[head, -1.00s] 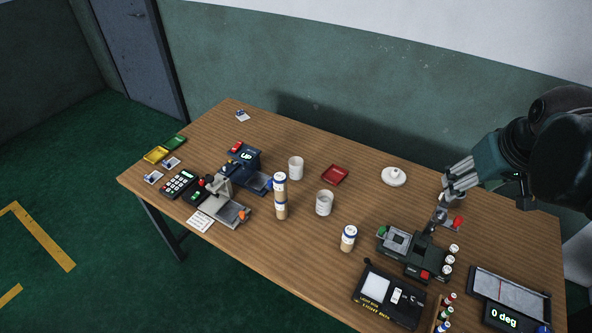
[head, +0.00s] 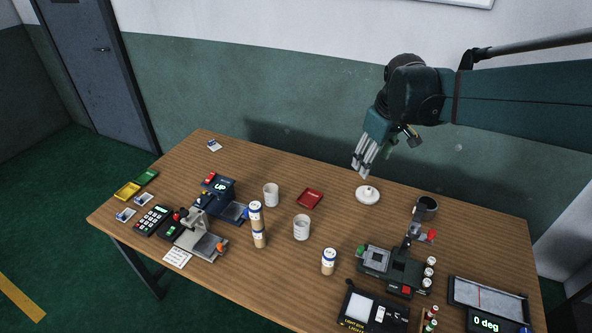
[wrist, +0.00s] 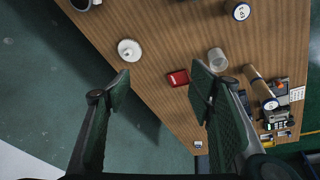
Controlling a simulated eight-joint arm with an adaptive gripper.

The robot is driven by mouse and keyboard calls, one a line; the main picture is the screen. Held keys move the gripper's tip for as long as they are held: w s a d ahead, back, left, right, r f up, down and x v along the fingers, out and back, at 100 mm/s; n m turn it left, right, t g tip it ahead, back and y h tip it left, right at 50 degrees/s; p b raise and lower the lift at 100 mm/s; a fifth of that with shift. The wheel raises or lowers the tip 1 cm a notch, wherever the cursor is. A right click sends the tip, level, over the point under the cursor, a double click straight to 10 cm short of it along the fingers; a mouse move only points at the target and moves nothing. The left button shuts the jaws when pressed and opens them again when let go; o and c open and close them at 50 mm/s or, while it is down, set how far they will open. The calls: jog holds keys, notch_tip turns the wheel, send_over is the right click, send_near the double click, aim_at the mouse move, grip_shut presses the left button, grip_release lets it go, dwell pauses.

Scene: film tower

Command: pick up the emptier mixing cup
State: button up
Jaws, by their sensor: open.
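Two pale mixing cups stand upright on the table in the head view: a rear cup (head: 271,194) and a front cup (head: 302,227), a short way apart. How full each is cannot be told. My gripper (head: 362,168) is open and empty, high above the back of the table, right of both cups and near the white lidded disc. In the wrist view my gripper's two fingers (wrist: 160,88) are spread wide. One cup (wrist: 217,60) shows by the right finger; the other is not visible there and may be behind that finger.
A red tray (head: 309,199) lies right of the rear cup, and a white disc (head: 367,195) farther right. A dark mug (head: 427,207) and black device (head: 393,268) are at the right.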

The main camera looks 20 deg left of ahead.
jog(key=w+a+f+n+g, duration=0.1)
jog(key=w+a+f+n, duration=0.2)
jog(key=a, duration=0.7)
jog(key=n+g+h+p, duration=0.1)
jog(key=n+g+p, duration=0.1)
jog(key=n, duration=0.4)
send_near(271, 190)
jog(key=s+d, duration=0.1)
jog(key=s, duration=0.1)
jog(key=shift+s+d+r, duration=0.1)
jog(key=shift+d+r, duration=0.1)
jog(key=shift+r, duration=0.15)
jog(key=shift+f, duration=0.1)
jog(key=shift+f, duration=1.2)
jog(key=shift+f, duration=0.1)
jog(key=shift+s+a+f+b, duration=0.15)
jog(key=shift+f+b, duration=0.5)
jog(key=shift+f, duration=1.85)
jog(key=shift+c, duration=0.7)
